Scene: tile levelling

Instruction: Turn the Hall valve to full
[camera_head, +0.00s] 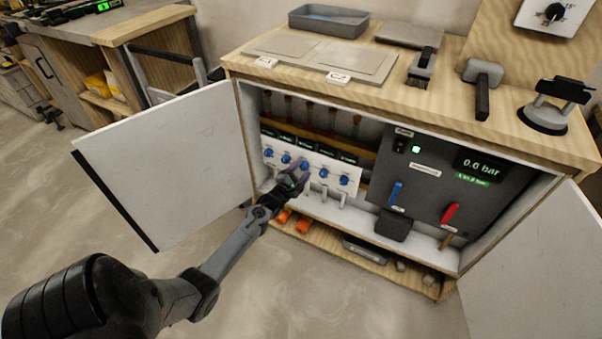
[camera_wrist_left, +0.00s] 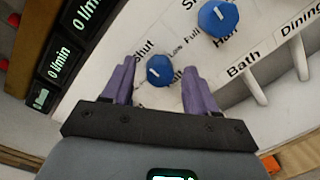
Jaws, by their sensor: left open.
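The open cabinet holds a white valve panel (camera_head: 332,185) with a row of several blue knobs. My left gripper (camera_head: 297,178) is at the middle of the row, by a blue knob (camera_head: 304,165). In the left wrist view its purple fingers (camera_wrist_left: 158,78) are open, one on either side of a blue knob (camera_wrist_left: 159,70), with gaps showing. A white mark is on this knob, with "Shut" printed beside it. Its room name is hidden, so I cannot tell whether it is Hall. A neighbouring knob (camera_wrist_left: 217,17) lies up and right, with "Bath" and "Dining" labels nearby. My right gripper is out of view.
Dark displays (camera_wrist_left: 60,62) reading 0 l/min line the panel. A grey control box (camera_head: 425,180) with a blue lever, a red lever and a 0.6 bar readout stands right. Both white cabinet doors (camera_head: 165,165) are open. Tools and tiles lie on the wooden top.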

